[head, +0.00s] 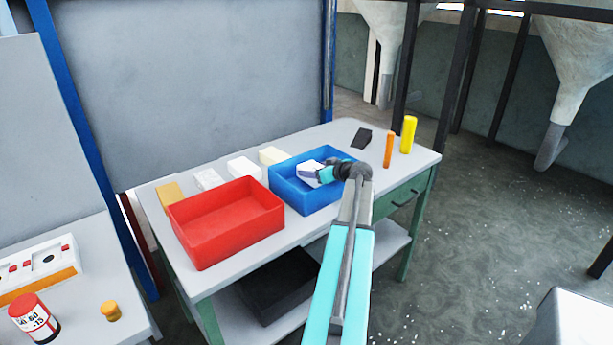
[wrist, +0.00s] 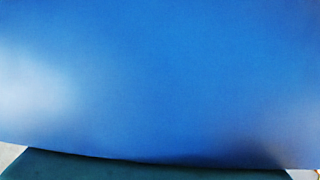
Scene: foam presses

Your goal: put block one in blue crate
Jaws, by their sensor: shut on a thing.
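The blue crate (head: 330,200) stands on the table, right of the red crate. A white block (head: 308,170) shows within the crate's outline at my gripper (head: 320,174). My gripper is shut on this block; I cannot tell whether the block touches the crate floor. No label on it is readable, so I cannot confirm that it is block one. In the wrist view a smooth blue surface, probably the crate (wrist: 160,80), fills nearly the whole picture. Neither the block nor the fingertips can be made out there.
The red crate (head: 225,222) stands left of the blue one. A tan block (head: 168,193), two white blocks (head: 208,179) and a cream block (head: 272,156) lie behind. A black piece (head: 362,138), an orange cylinder (head: 389,150) and a yellow cylinder (head: 408,134) occupy the right end.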

